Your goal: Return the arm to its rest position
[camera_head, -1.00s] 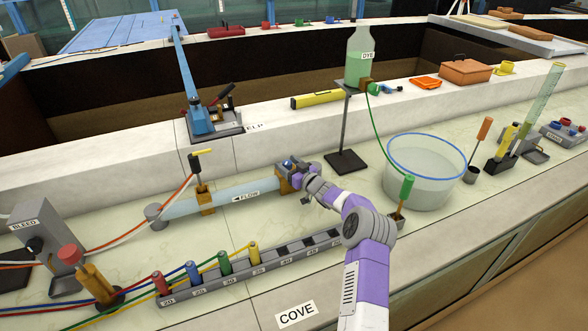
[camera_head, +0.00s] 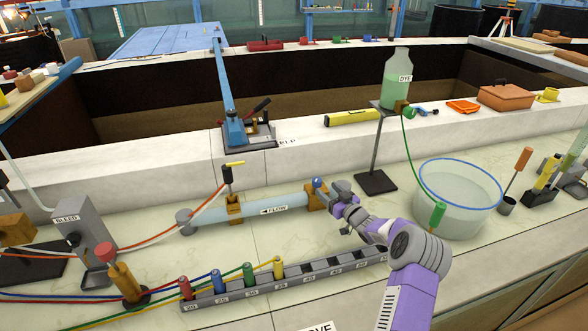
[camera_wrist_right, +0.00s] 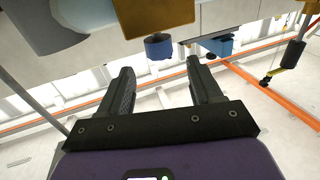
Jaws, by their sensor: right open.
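My right arm (camera_head: 420,255) comes in from the lower right and reaches over the bench. My right gripper (camera_head: 342,190) is just right of the blue knob (camera_head: 318,183) at the right end of the clear FLOW tube (camera_head: 275,202). In the right wrist view my right gripper (camera_wrist_right: 160,68) shows two dark fingers set apart, with nothing between them. The head view does not show clearly whether the gripper touches the knob or its brown mount (camera_head: 317,198). My left gripper is in neither view.
A numbered rack (camera_head: 322,268) with coloured plugs lies in front of the tube. A clear bucket (camera_head: 458,205) stands right of the arm. Behind are a black stand (camera_head: 376,150) and a green dye bottle (camera_head: 396,82). Bench surface between stand and bucket is bare.

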